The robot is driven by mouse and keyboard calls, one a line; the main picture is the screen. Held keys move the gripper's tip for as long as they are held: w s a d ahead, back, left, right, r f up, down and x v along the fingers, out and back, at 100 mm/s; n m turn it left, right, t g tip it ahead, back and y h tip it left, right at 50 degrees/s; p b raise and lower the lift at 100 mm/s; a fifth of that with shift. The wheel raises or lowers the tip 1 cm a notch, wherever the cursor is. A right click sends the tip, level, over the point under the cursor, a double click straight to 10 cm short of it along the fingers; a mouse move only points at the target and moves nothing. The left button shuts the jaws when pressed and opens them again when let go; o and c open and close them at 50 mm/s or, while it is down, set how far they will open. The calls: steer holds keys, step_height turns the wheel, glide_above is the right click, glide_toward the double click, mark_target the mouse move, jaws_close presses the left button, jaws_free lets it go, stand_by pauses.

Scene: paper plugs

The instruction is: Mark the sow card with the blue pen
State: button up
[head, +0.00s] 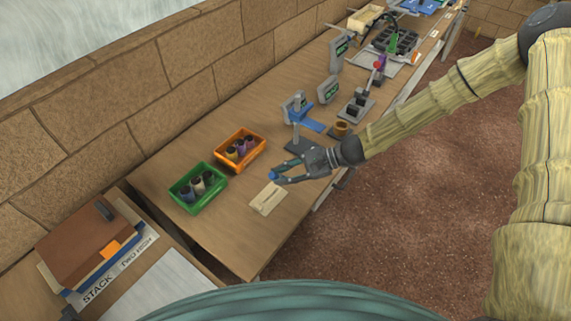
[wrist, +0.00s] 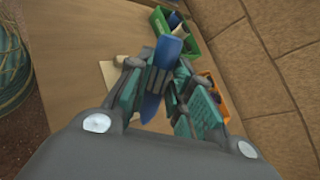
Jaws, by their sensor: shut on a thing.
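My gripper (head: 281,180) is at the front part of the bench, shut on a blue pen (head: 273,174). In the wrist view the blue pen (wrist: 168,48) stands between the fingers, with one end sticking out above them and the other below. A pale card (head: 267,198) lies flat on the bench just below and left of the gripper in the head view. In the wrist view the card (wrist: 112,74) is partly hidden behind the gripper. Any writing on it is too small to read. I cannot tell whether the pen touches the card.
A green bin (head: 198,188) and an orange bin (head: 239,150) holding small rolls stand left of the gripper. A blue-and-grey device (head: 298,108) and a black stand (head: 357,105) are behind it. Books (head: 90,240) lie on a separate surface. Bare bench surrounds the card.

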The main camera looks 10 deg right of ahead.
steer(key=shift+d+r+p, duration=0.1)
steer(key=shift+r+p, duration=0.7)
steer(key=shift+r, duration=1.25)
